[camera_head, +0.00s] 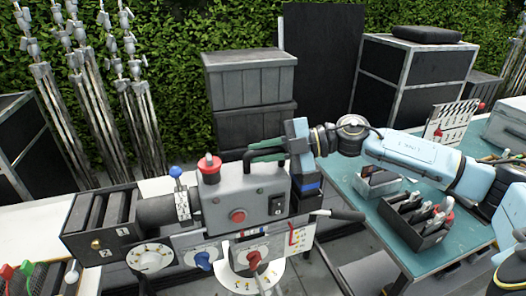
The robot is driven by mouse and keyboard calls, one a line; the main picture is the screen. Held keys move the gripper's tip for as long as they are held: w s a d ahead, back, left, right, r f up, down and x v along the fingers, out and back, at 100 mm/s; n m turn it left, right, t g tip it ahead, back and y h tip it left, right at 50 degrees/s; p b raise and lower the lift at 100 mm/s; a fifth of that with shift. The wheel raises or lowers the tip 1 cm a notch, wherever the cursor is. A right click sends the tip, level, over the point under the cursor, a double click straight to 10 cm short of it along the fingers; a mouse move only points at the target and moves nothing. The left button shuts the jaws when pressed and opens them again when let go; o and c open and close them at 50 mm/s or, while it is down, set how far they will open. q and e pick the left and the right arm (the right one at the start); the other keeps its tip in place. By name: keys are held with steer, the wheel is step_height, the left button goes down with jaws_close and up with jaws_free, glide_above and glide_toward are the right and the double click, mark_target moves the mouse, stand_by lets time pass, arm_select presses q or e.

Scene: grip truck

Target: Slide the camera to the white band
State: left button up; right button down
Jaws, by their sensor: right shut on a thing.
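The camera (225,200) is a grey box with a red button on its front and a red knob on top. Its dark lens (155,211) points left toward a black matte box marked 1 and 2 (98,226). My right gripper (262,151) reaches in from the right and is shut at the camera's top rear. The gripped part is mostly hidden by the fingers. A white strip with marks (183,206) stands below a blue-knobbed lever beside the lens; I cannot tell whether it is the white band. My left gripper is out of view.
Below the camera are a white dial (150,257) and a panel with blue and red knobs (205,258). A black handle (345,215) sticks out right. A teal table (450,236) holds trays of tools and a clapperboard (452,121). Cases and stands line the hedge behind.

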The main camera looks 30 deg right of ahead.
steer(key=shift+d, duration=0.6)
steer(key=shift+s+d, duration=0.15)
steer(key=shift+d, duration=0.25)
steer(key=shift+s+d, duration=0.2)
steer(key=shift+d, duration=0.2)
steer(key=c, duration=1.4)
jaws_free()
steer(key=shift+a, duration=0.3)
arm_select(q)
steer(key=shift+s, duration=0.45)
arm_select(e)
steer(key=shift+o, duration=0.2)
steer(key=shift+d, duration=0.1)
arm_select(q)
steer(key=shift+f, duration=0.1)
arm_select(e)
steer(key=shift+d, duration=0.1)
